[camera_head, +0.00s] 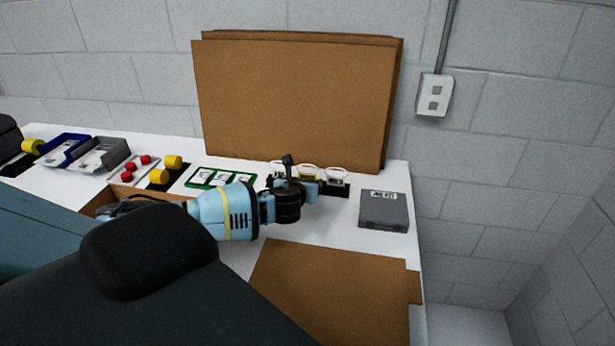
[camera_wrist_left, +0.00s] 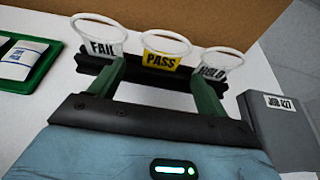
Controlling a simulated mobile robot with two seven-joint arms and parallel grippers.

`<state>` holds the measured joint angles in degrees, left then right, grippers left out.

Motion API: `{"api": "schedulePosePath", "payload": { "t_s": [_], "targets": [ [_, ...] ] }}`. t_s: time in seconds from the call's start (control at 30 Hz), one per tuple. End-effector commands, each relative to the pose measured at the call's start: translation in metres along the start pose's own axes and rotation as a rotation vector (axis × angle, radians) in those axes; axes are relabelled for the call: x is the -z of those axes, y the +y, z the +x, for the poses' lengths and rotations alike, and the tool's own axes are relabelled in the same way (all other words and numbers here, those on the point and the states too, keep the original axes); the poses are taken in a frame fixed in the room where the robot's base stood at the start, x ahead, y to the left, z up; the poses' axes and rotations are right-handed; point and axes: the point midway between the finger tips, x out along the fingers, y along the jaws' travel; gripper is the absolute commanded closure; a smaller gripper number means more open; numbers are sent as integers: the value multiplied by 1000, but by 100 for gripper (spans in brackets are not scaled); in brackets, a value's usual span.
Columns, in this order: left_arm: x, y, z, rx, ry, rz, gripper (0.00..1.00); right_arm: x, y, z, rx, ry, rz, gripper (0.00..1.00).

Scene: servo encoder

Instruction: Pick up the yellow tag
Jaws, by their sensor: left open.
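The yellow tag (camera_wrist_left: 160,61) reads PASS and has a white loop. It hangs in the middle of a black rack (camera_wrist_left: 185,80), between a white FAIL tag (camera_wrist_left: 102,47) and a white HOLD tag (camera_wrist_left: 212,73). In the head view the yellow tag (camera_head: 307,175) shows small, just beyond my left gripper (camera_head: 306,186). In the left wrist view my left gripper (camera_wrist_left: 160,78) is open, its green fingers spread to either side of the yellow tag in the picture. Nothing is held between them. Whether the fingers reach the tag's depth is unclear. My right gripper is not in view.
A grey case (camera_head: 384,210) stands right of the rack near the table's right edge. A green-framed tray (camera_head: 212,178) lies to the left. A large brown board (camera_head: 295,95) leans on the wall behind. A brown mat (camera_head: 330,290) covers the table in front.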

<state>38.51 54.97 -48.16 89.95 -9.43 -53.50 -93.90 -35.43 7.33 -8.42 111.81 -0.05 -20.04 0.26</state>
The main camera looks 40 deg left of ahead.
Motion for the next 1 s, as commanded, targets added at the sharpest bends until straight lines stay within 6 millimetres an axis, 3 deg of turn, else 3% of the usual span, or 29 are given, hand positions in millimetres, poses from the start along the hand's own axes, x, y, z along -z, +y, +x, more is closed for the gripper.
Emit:
{"api": "schedulePosePath", "payload": {
  "t_s": [0.3,0.63,1.0],
  "targets": [
    [3,-2,37,-2,4,1,24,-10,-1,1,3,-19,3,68],
    [0,-2,41,1,0,0,24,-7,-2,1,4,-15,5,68],
    [0,-2,41,0,0,0,71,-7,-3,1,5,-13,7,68]
  ]
}}
